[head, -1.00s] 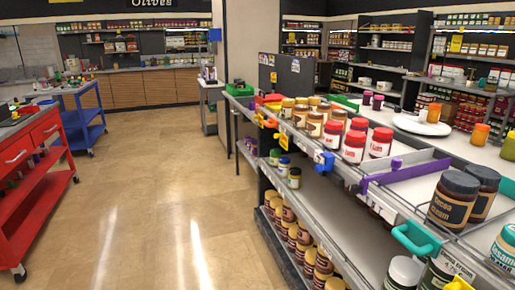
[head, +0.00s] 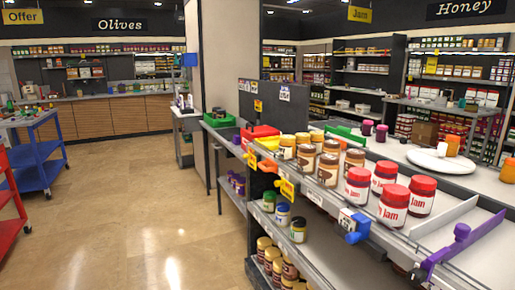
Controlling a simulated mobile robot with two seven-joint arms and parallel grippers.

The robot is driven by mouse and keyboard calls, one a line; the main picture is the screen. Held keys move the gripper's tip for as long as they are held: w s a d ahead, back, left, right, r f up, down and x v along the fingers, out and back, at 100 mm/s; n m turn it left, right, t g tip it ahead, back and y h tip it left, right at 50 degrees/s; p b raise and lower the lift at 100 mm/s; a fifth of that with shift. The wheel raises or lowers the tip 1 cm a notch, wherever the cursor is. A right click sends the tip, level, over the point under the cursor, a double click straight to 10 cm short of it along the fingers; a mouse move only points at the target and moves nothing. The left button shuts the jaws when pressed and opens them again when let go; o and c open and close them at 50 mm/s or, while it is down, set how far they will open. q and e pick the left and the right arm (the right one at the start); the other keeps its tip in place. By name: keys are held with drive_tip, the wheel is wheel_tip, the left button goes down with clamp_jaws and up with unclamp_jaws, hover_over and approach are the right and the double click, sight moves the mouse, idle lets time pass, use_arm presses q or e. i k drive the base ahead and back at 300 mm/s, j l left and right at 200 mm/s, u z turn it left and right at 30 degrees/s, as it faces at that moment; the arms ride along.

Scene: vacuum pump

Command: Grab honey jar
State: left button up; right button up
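No jar in the head view is clearly marked as honey. A black "Honey" sign (head: 465,8) hangs over the shelves at the back right. Yellow-lidded jars (head: 287,147) with pale labels stand on the near shelf's top, beside brown-lidded jars (head: 327,170). Red-lidded jam jars (head: 393,204) stand in front of them to the right. Neither of my grippers is in view.
The long shelf unit (head: 310,205) fills the right side, with a purple lever (head: 460,240) at its near edge. A blue cart (head: 35,158) and a red cart (head: 8,200) stand at the left. The tiled floor (head: 140,220) between is clear.

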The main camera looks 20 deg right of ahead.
sight(288, 143)
drive_tip(key=i+z, duration=0.1)
drive_tip(key=i, duration=0.45)
drive_tip(key=i+j+z, duration=0.1)
drive_tip(key=i, duration=0.5)
drive_tip(key=i+j+z, duration=0.1)
drive_tip(key=i+z, duration=0.2)
drive_tip(key=z, duration=0.2)
drive_tip(key=i+j+z, duration=0.25)
drive_tip(key=z, duration=0.2)
drive_tip(key=i+j+z, duration=0.3)
drive_tip(key=z, duration=0.2)
drive_tip(key=i+j+z, duration=0.15)
drive_tip(key=j+z, duration=0.3)
drive_tip(key=i+j+z, duration=0.1)
drive_tip(key=j+z, duration=0.4)
drive_tip(key=i+l, duration=0.05)
drive_tip(key=l, duration=0.05)
